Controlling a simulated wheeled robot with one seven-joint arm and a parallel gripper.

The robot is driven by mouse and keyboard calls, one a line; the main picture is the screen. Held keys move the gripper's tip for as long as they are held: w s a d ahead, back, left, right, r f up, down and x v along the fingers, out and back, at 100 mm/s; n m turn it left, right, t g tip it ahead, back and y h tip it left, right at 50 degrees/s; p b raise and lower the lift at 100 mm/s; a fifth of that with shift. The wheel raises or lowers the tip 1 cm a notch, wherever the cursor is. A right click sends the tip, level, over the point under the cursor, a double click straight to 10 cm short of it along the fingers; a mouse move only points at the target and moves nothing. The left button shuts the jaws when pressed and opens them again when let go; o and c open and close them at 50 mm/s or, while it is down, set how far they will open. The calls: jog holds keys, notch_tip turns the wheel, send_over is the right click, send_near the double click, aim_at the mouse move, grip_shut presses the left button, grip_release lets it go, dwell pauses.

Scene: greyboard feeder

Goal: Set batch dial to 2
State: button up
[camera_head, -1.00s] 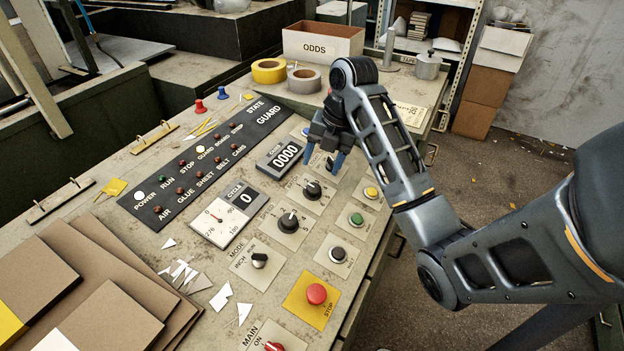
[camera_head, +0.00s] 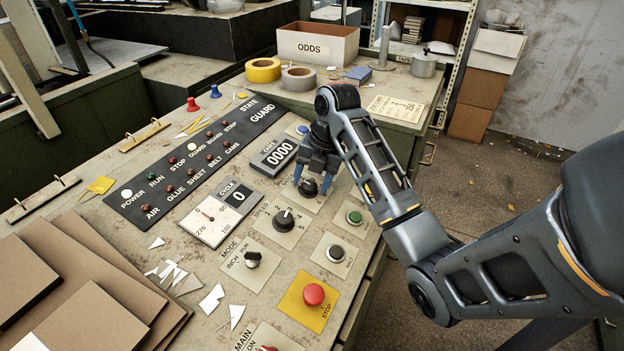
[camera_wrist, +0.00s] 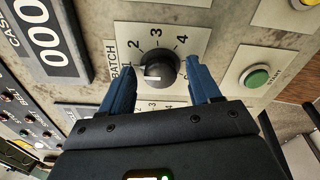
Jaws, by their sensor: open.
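The batch dial is a round black knob (camera_wrist: 160,70) on a pale square plate, with the word BATCH at its left. Numerals including 2, 3 and 4 are printed around it. Its white pointer mark lies on the left side of the knob, near the 1 position. The dial also shows in the head view (camera_head: 309,188), partly behind my gripper. My gripper (camera_head: 313,179) is open, pointing down at the dial. In the wrist view its blue fingertips (camera_wrist: 160,72) stand on either side of the knob. I cannot tell whether they touch it.
The speed dial (camera_head: 284,218) sits just nearer on the panel. A green start button (camera_head: 355,217) and a black button (camera_head: 335,253) are to the right. A red stop button (camera_head: 314,294) is on a yellow plate. The counter (camera_head: 275,155) reads 0000.

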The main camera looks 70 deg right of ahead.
jog(key=c, duration=1)
jog(key=shift+c, duration=0.2)
jog(key=shift+m, duration=0.3)
jog(key=m+p, duration=0.2)
jog(key=m, duration=0.1)
jog(key=shift+s+r+p, duration=0.1)
jog(key=shift+r+p, duration=0.05)
jog(key=shift+p, duration=0.25)
jog(key=shift+s+m+p, duration=0.1)
jog(key=shift+m+p, duration=1.2)
jog(key=shift+m, duration=0.8)
jog(key=shift+f, duration=0.2)
